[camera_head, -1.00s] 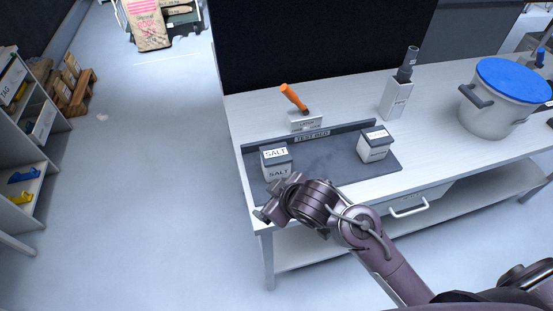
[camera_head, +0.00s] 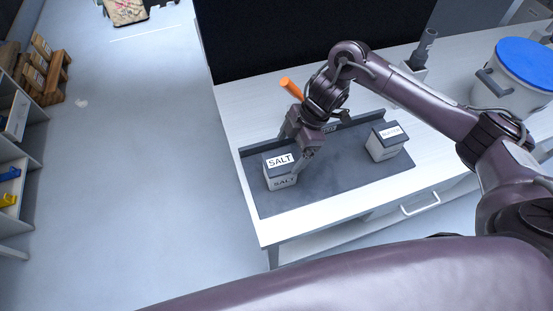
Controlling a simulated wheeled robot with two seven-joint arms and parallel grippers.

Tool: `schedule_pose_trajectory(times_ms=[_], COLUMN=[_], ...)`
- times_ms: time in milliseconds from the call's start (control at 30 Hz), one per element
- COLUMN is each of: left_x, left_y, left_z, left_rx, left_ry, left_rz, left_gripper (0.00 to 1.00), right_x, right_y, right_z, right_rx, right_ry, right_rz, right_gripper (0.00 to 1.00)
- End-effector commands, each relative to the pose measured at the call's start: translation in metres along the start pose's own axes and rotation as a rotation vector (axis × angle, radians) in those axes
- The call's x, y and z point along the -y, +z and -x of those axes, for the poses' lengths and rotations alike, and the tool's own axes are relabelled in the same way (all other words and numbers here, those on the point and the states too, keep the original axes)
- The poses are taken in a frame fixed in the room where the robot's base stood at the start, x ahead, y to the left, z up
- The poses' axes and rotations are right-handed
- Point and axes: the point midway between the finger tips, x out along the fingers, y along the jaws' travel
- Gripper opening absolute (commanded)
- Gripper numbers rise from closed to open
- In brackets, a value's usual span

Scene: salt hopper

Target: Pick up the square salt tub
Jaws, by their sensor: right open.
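The square salt tub (camera_head: 281,171) has a dark lid and white labels reading SALT. It stands upright at the left end of the dark test bed mat (camera_head: 335,185) on the white table. My right gripper (camera_head: 296,152) is open and points down at the tub's back right side. One finger shows beside the tub's right edge; whether it touches the tub I cannot tell. The arm hides part of the mat's back rail. My left gripper is not in view.
A second square tub (camera_head: 386,143) stands at the mat's right end. An orange-handled tool (camera_head: 290,87) lies behind the mat. The mat's front middle is clear.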

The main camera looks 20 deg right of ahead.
Motion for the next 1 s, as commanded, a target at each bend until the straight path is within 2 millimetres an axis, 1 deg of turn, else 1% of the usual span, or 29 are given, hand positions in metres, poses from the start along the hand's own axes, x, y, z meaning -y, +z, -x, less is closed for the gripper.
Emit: schedule_pose_trajectory(times_ms=[67, 233, 333, 433, 500, 600, 733, 833, 867, 1000], left_x=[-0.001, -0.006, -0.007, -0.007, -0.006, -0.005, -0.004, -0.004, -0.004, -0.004], left_y=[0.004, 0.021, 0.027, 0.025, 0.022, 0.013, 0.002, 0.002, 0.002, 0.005], left_z=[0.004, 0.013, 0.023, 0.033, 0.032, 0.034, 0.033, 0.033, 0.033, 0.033], left_rx=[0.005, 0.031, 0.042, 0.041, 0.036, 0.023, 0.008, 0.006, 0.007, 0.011], left_ry=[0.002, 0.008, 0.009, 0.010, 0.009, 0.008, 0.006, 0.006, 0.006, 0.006], left_rz=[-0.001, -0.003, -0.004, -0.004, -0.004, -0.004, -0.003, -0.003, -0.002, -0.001], left_gripper=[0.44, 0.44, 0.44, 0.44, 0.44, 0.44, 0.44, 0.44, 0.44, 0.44], right_x=[0.001, 0.002, 0.004, 0.005, 0.003, 0.003, 0.003, 0.003, 0.003, 0.003], right_y=[0.001, -0.001, -0.003, -0.005, -0.004, -0.004, -0.003, -0.003, -0.003, -0.003], right_z=[-0.005, -0.024, -0.036, -0.052, -0.063, -0.071, -0.074, -0.074, -0.074, -0.074], right_rx=[0.002, 0.001, 0.002, 0.001, 0.000, 0.001, 0.001, 0.001, 0.001, 0.001], right_ry=[-0.010, -0.008, -0.009, -0.009, -0.006, -0.004, -0.003, -0.003, -0.003, -0.003], right_rz=[-0.005, -0.004, -0.004, -0.004, -0.004, -0.002, -0.001, 0.000, -0.001, -0.001], right_gripper=[0.89, 0.89, 0.89, 0.89, 0.89, 0.89, 0.89, 0.89, 0.88, 0.69])
